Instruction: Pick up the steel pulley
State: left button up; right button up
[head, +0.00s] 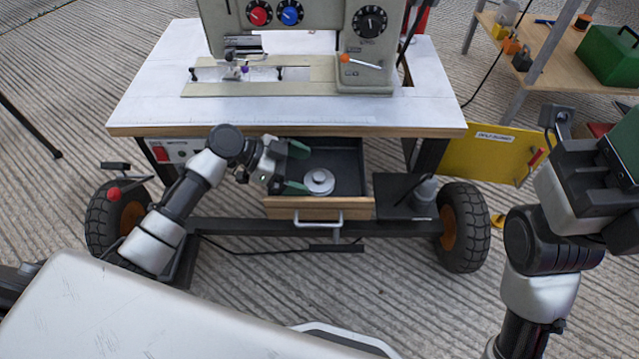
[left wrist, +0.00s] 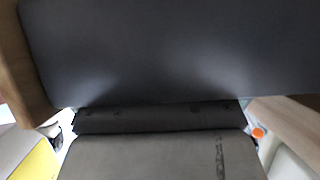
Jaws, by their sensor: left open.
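The steel pulley (head: 319,181), a round silvery disc with a raised hub, lies flat in the open drawer (head: 347,160) under the sewing machine table. My left gripper (head: 299,170) is open at the drawer's left side, with its two green fingers apart and the pulley just to the right of their tips. I cannot tell whether a finger touches it. The left wrist view shows mostly a dark surface and a strip of wood, and the pulley is not seen there. My right arm stands at the right; its fingers are not visible.
The table top (head: 145,95) overhangs the drawer from behind and carries a sewing machine (head: 325,40). The drawer's wooden front (head: 285,210) has a metal handle. A dark tray with a grey can (head: 424,192) sits right of the drawer. A yellow panel (head: 475,155) stands farther right.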

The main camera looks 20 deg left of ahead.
aim_at(316, 176)
pick_arm(q)
jog(key=b+x, duration=0.1)
jog(key=x, duration=0.3)
jog(key=shift+w+f+b, duration=0.1)
jog(key=shift+f+b, duration=0.05)
jog(key=shift+b, duration=0.25)
jog(key=shift+c, duration=0.3)
jog(key=c, duration=1)
jog(key=shift+c, duration=0.2)
